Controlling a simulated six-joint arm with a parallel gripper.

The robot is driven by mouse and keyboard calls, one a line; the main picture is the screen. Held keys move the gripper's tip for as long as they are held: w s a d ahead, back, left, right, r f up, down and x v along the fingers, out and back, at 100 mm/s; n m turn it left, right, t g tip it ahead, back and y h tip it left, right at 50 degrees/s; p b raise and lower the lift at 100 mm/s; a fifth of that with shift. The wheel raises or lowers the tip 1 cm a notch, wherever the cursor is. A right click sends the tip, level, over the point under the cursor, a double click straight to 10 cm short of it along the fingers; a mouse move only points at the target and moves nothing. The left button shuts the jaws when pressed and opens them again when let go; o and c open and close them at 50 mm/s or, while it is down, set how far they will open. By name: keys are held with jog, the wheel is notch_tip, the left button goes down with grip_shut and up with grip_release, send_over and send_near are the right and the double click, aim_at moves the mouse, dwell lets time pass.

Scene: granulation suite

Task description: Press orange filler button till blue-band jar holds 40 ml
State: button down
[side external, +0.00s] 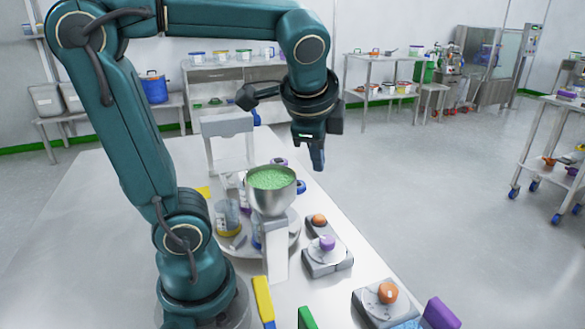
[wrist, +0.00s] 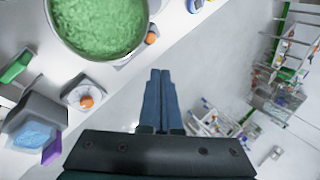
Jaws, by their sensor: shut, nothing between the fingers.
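My gripper (side external: 318,163) is shut and empty, pointing down in the air to the right of the filler hopper (side external: 270,197), touching nothing. Its closed fingers also show in the wrist view (wrist: 160,78). The steel hopper is full of green granules and stands on a pale post. One orange button (side external: 318,220) sits on a grey box right of the hopper. Another orange knob (side external: 388,292) sits on a box nearer the front; I cannot tell which is the filler button. A clear jar with blue on it (side external: 257,236) is mostly hidden behind the post; its fill level cannot be read.
A yellow-band jar (side external: 227,217) stands left of the hopper. A purple knob (side external: 327,243) is on the grey box. Yellow (side external: 263,300), green and purple (side external: 440,314) items stand at the front edge. The table's left side is clear.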

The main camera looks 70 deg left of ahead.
jog(key=w+a+m+g+y, duration=0.1)
jog(key=w+a+m+y, duration=0.35)
jog(key=a+m, duration=0.2)
send_over(322, 221)
notch_tip(322, 221, down, 5)
jog(key=shift+f+n+h, duration=0.45)
jog(key=shift+f+h, duration=0.05)
jog(key=shift+h, duration=0.05)
jog(key=shift+f, duration=4.4)
jog(key=shift+f, duration=0.1)
jog(key=shift+f, duration=0.3)
